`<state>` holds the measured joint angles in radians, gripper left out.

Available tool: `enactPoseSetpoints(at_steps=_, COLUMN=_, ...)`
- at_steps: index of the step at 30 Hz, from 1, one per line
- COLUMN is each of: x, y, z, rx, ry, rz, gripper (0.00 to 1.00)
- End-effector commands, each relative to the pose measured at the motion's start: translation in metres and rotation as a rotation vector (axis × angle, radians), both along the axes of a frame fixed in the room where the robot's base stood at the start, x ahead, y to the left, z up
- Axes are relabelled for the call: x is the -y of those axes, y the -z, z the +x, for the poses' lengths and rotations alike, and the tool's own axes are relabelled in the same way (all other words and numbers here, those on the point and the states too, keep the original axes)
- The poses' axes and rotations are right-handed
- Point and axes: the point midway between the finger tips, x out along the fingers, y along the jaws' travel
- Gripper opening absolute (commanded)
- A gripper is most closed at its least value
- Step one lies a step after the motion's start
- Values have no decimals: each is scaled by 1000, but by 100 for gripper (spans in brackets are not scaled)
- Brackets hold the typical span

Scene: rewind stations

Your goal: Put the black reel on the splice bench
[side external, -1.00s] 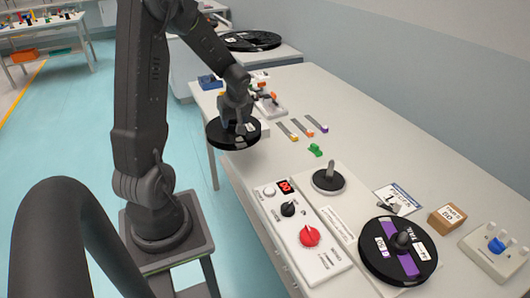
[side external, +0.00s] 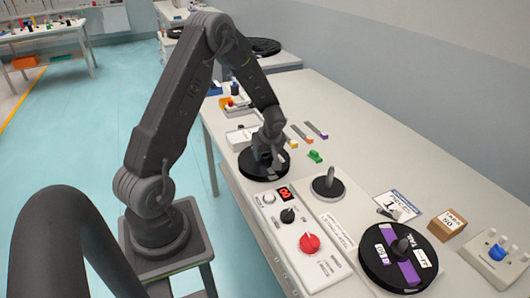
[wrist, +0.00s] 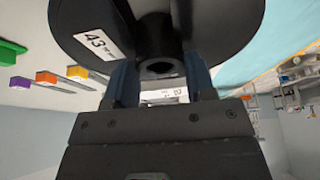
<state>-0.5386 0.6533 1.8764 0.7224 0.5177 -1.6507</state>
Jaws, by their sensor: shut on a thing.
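A black reel (side external: 262,174) with a pale label is under my gripper, at the left long edge of the white bench (side external: 345,125). My gripper (side external: 267,152) points down and is shut on the reel's hub. In the wrist view the gripper's fingers (wrist: 160,85) are on either side of the hub, and the reel (wrist: 225,30) shows a label reading 43. I cannot tell whether the reel touches the bench. Another black reel (side external: 421,240) with a purple band sits at the near end. Nothing in view is clearly marked as the splice bench.
A bare spindle (side external: 328,186) and a control panel (side external: 300,232) with a red knob are near the held reel. A green clip (side external: 314,156) and several coloured-end strips (side external: 302,130) lie behind. A cardboard box (side external: 447,224) stands at right. Another bench (side external: 285,60) is at the back.

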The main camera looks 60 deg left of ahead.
Motion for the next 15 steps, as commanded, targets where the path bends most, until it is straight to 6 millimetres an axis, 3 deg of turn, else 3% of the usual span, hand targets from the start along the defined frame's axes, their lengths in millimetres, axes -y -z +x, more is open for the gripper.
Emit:
enactPoseSetpoints(at_steps=9, x=0, y=2, z=0, rx=1, ry=1, rz=1, gripper=19)
enactPoseSetpoints(at_steps=10, x=0, y=3, z=0, rx=1, ry=1, rz=1, gripper=52)
enactPoseSetpoints(at_steps=15, x=0, y=2, z=0, rx=1, ry=1, rz=1, gripper=68)
